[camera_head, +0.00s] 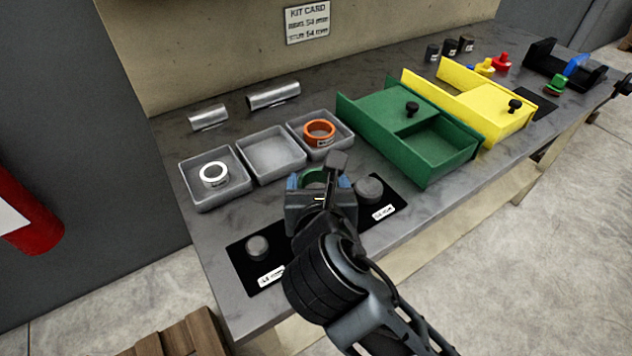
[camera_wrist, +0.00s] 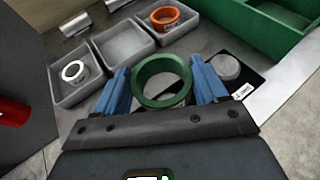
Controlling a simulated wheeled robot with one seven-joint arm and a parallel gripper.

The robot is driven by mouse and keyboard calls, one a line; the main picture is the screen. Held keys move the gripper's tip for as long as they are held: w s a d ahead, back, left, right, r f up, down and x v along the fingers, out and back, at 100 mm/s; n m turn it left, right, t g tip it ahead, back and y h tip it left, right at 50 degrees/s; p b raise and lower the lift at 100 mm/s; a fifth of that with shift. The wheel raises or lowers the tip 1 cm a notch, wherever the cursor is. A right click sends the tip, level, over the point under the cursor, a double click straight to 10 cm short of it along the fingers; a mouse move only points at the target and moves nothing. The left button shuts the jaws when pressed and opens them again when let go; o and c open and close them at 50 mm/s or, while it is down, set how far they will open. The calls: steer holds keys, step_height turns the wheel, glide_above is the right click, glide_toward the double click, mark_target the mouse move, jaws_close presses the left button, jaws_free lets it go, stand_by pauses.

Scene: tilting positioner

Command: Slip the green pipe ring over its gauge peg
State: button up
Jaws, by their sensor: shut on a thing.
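The green pipe ring (camera_wrist: 163,80) is held between the two blue fingers of my gripper (camera_wrist: 163,88) in the wrist view. In the head view the ring (camera_head: 313,176) is partly hidden by my gripper (camera_head: 320,184). The ring is above the black mat, with its opening facing up. Two short grey gauge pegs stand on the mat: a left peg (camera_head: 257,247) and a right peg (camera_head: 369,189). The right peg (camera_wrist: 227,66) is just right of my right finger in the wrist view. The ring is around neither peg. The peg labels are too small to read surely.
Three grey trays stand behind the mat: the left one (camera_head: 187,187) holds a white ring (camera_head: 214,174), the middle one (camera_head: 272,161) is empty, the right one (camera_head: 342,148) holds an orange ring (camera_head: 319,132). A green box (camera_head: 429,169) stands to the right. Two metal pipes lie at the back.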

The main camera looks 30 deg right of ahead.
steer(key=shift+f+b, duration=2.85)
steer(key=shift+b, duration=0.8)
steer(key=shift+f, duration=0.8)
steer(key=o, duration=1.2)
steer(key=shift+s+a, duration=0.1)
steer(key=v, duration=0.7)
steer(key=shift+s+a+r, duration=0.15)
steer(key=shift+s, duration=0.1)
